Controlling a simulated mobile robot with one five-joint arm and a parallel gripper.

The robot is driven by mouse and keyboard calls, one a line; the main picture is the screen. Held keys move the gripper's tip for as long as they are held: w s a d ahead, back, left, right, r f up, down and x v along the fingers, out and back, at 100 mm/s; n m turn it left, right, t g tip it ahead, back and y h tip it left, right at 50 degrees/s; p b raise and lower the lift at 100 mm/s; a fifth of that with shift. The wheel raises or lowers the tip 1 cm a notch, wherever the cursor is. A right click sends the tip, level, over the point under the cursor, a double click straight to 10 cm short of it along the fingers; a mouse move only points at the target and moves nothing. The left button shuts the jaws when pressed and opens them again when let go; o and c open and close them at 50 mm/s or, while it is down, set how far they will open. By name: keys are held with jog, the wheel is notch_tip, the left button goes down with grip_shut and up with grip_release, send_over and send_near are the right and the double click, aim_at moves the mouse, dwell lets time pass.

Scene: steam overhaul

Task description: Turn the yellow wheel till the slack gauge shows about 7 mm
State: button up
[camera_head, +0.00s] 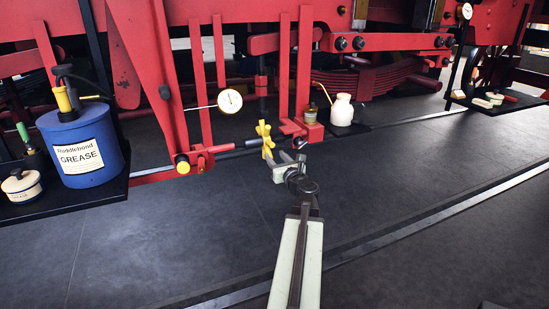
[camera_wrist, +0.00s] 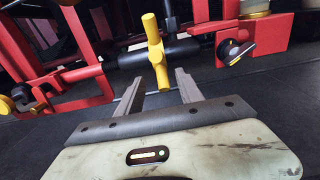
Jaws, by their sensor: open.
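The yellow wheel (camera_head: 266,139) is a small handle with thick spokes, on a dark horizontal rod under the red frame. In the wrist view, one yellow spoke (camera_wrist: 154,45) stands nearly upright, and its lower end appears between my fingers. My gripper (camera_head: 284,160) is open just right of and below the wheel. In the wrist view its two grey fingers (camera_wrist: 160,80) are apart on either side of the spoke's end; I cannot tell whether they touch it. A round white dial gauge (camera_head: 230,101) hangs above left of the wheel; its reading is too small to make out.
A blue grease tin (camera_head: 84,146) stands on a dark shelf at left beside a small cream pot (camera_head: 21,186). A white oil can (camera_head: 342,110) stands behind right of my gripper. Red linkage with a yellow-ended pin (camera_head: 183,164) is left of the wheel. The floor in front is clear.

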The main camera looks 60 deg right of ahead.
aim_at(273, 147)
jog(key=r, duration=0.1)
jog(key=r+p, duration=0.1)
jog(key=r, duration=0.1)
jog(key=shift+s+a+r, duration=0.3)
jog(key=shift+r, duration=0.1)
jog(key=shift+f, duration=0.35)
jog(key=shift+x, duration=3.05)
jog(key=shift+c, duration=0.3)
grip_shut()
jog(key=shift+f, duration=0.1)
